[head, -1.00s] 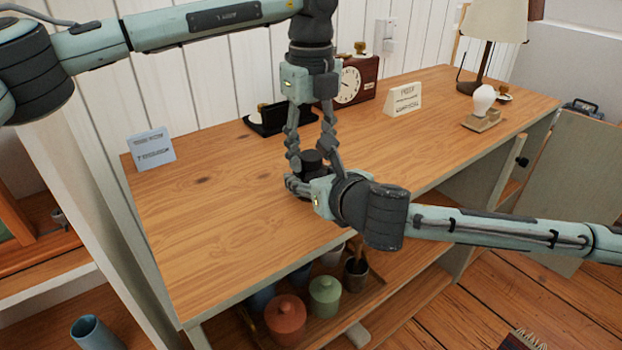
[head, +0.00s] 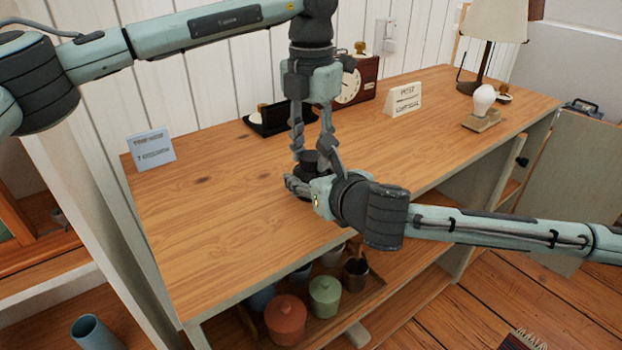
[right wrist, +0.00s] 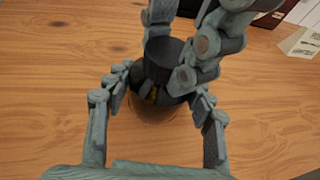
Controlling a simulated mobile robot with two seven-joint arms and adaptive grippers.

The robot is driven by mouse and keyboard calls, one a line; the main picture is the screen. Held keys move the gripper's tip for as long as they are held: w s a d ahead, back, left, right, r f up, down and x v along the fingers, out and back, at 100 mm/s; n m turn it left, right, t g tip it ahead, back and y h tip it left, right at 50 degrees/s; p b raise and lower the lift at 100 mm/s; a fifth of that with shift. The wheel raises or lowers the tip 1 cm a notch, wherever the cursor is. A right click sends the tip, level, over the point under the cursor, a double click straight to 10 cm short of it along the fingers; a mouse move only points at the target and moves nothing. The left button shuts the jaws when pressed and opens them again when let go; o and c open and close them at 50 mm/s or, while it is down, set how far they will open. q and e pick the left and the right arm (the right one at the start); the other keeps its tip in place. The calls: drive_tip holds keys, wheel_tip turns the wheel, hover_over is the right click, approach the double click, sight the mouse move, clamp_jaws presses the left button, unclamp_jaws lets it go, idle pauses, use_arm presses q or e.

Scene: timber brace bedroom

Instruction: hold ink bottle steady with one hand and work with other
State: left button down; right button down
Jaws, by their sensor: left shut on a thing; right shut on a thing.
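The dark ink bottle (head: 311,160) stands upright on the wooden desk top, mostly hidden by my two grippers. In the right wrist view its black round cap (right wrist: 163,52) rises above a wider dark body (right wrist: 150,88). My right gripper (head: 301,186) comes in low from the right and is shut around the bottle's body; its fingers show on both sides in the right wrist view (right wrist: 160,98). My left gripper (head: 314,158) points straight down from above and is shut on the cap, with one finger on each side.
The desk top (head: 220,220) is clear to the left and front. Behind stand a black tray (head: 268,120), a clock (head: 362,82) and a cream sign (head: 403,100). A blue-grey card (head: 151,149) stands left. A bulb on a stand (head: 484,105) and a lamp (head: 492,30) stand right.

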use_arm(q)
drive_tip(key=m, duration=0.7)
drive_tip(key=shift+m, duration=0.4)
drive_tip(key=m, duration=0.5)
drive_tip(key=shift+m, duration=0.3)
drive_tip(key=c, duration=1)
unclamp_jaws()
drive_tip(key=shift+o, duration=0.2)
wheel_tip(320, 180, up, 12)
use_arm(e)
drive_tip(key=c, duration=0.5)
unclamp_jaws()
